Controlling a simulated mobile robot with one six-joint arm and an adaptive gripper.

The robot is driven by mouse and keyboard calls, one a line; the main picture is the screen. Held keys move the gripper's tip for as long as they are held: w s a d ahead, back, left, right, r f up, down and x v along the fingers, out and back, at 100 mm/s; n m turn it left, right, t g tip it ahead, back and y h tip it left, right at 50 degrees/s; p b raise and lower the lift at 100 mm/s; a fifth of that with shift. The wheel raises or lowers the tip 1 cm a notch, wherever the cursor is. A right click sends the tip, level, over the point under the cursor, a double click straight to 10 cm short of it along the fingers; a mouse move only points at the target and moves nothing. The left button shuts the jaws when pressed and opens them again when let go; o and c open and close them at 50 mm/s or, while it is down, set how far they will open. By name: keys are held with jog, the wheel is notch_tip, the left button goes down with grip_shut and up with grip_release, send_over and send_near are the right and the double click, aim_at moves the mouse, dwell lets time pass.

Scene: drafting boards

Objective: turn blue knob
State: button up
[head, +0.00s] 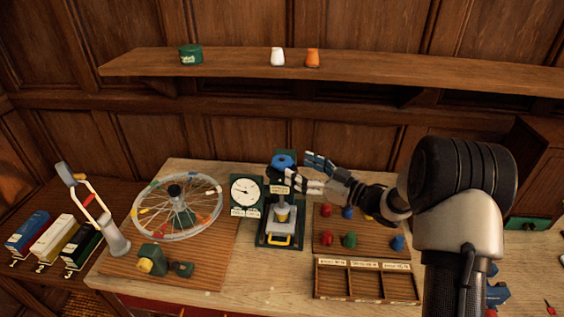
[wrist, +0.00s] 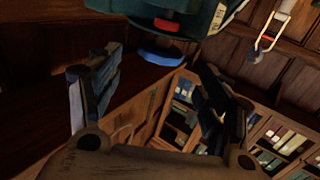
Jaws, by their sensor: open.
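The blue knob (head: 284,160) is a flat round disc on top of a small green press-like stand (head: 281,240) in the middle of the bench. In the wrist view the knob (wrist: 160,55) shows as a blue disc between and beyond my fingers, with a red part beside it. My gripper (head: 303,171) is just right of the knob, its two fingers apart and pointing left towards it. In the wrist view the fingers of my gripper (wrist: 157,70) are spread with nothing between them. Whether a finger touches the knob I cannot tell.
A white dial gauge (head: 246,190) stands left of the stand, and a spoked wheel (head: 177,206) further left. A wooden board with coloured pieces (head: 325,240) and a compartment tray (head: 363,299) lie right, below my arm. A shelf (head: 230,62) runs behind.

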aim_at(281, 160)
jog(key=x, duration=0.7)
jog(key=shift+a+b, duration=0.1)
jog(key=shift+b, duration=0.25)
jog(key=shift+w, duration=0.1)
jog(key=shift+c, duration=0.4)
jog(key=c, duration=1)
jog(key=shift+m+t+h+b, duration=0.3)
jog(key=shift+m+t+b, duration=0.1)
jog(key=shift+t, duration=0.1)
